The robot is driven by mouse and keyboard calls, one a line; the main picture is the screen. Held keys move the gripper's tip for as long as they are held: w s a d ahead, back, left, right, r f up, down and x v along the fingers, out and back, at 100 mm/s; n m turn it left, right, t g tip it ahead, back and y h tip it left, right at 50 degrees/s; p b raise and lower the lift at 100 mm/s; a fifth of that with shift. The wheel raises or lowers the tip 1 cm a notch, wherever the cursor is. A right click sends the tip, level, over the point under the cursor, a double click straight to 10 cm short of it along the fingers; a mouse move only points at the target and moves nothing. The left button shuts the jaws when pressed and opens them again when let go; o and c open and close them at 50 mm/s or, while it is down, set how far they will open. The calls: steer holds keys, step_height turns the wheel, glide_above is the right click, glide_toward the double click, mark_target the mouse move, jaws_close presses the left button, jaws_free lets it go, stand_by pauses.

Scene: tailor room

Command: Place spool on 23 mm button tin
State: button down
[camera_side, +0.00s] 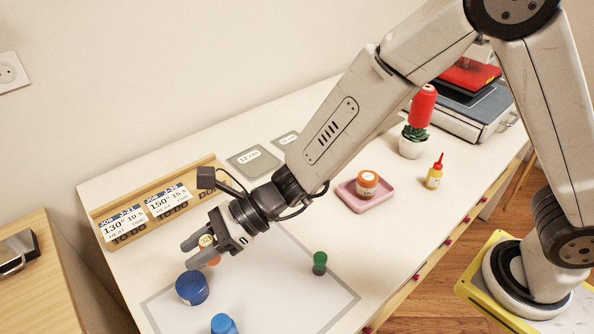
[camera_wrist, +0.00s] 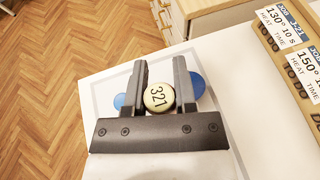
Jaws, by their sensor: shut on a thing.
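My gripper (camera_side: 206,247) is shut on a small orange spool (camera_side: 212,258) with a pale round top. In the wrist view the spool's top (camera_wrist: 158,97) reads "321" between the two fingers. The spool is held upright or nearly so. A dark blue round tin (camera_side: 191,289) stands just below and left of the gripper in the side view. In the wrist view the tin (camera_wrist: 198,84) shows partly behind the right finger. No size label is readable on it, so I cannot confirm it is the 23 mm button tin.
A lighter blue object (camera_side: 223,325) stands at the bottom edge, and a green spool (camera_side: 319,263) stands to the right. A pink tray (camera_side: 347,197) holds an orange-and-white jar (camera_side: 367,183). A wooden card rack (camera_side: 150,211) lies behind. The outlined mat between them is mostly clear.

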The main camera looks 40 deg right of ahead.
glide_above(181, 286)
steer(key=shift+s+d+f, duration=0.1)
steer(key=shift+s+f, duration=0.05)
steer(key=shift+f, duration=1.35)
steer(key=shift+s+d+f, duration=0.1)
steer(key=shift+f, duration=1.4)
steer(key=shift+a+f, duration=0.1)
steer(key=shift+w+f, duration=0.15)
steer(key=shift+f, duration=0.05)
steer(key=shift+a+f, duration=0.1)
steer(key=shift+f, duration=1.45)
steer(key=shift+f, duration=0.1)
steer(key=shift+c, duration=2.1)
jaws_free()
